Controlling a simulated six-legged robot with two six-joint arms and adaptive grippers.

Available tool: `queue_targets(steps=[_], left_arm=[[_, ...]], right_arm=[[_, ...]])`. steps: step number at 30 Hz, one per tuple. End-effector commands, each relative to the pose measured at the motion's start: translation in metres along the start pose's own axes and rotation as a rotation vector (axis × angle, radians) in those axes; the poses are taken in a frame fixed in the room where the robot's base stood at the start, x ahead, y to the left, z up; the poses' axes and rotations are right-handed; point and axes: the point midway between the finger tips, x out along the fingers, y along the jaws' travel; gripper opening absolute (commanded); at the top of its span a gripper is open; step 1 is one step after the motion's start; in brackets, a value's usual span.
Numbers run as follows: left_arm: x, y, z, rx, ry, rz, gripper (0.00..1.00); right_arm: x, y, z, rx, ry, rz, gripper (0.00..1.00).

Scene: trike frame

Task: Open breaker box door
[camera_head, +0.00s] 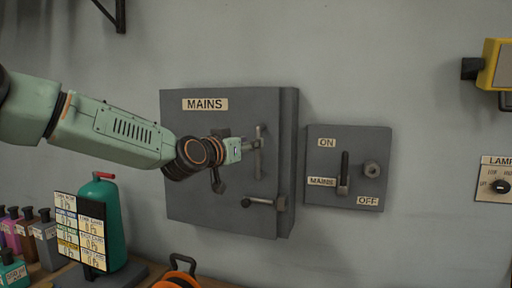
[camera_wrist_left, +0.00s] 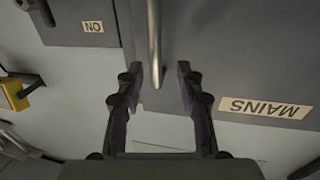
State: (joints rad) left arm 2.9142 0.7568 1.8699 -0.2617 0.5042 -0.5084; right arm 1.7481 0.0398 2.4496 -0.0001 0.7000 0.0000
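The grey breaker box (camera_head: 215,122) labelled MAINS is mounted on the wall, its door looking shut. A vertical metal bar handle (camera_head: 259,160) is on the right part of the door. It also shows in the left wrist view (camera_wrist_left: 153,45). A horizontal latch lever (camera_head: 262,202) sits below it. My left gripper (camera_head: 255,145) is at the handle. In the wrist view its two dark fingers (camera_wrist_left: 161,76) are spread apart, with the handle's end between the tips and a gap on each side. My right gripper is not in view.
A grey MAINS switch panel (camera_head: 329,166) with a lever is on the wall just right of the box. A yellow device (camera_head: 496,66) and a lamp dial panel (camera_head: 497,180) are farther right. A green cylinder (camera_head: 112,222) and label board (camera_head: 80,233) stand lower left.

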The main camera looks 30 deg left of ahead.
Motion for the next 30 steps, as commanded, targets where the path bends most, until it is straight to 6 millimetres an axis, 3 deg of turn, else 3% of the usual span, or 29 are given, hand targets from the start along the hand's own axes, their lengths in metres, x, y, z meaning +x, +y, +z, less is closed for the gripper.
queue_targets(steps=[9,22,30], left_arm=[[0.033,0.001,-0.005,0.006,0.001,0.000,0.37],[0.041,0.001,-0.004,0.001,0.003,0.003,0.37],[0.041,0.001,-0.004,0.001,0.003,0.002,0.16]], right_arm=[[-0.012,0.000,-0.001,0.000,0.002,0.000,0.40],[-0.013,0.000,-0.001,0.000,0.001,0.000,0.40],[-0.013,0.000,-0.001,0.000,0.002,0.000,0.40]])
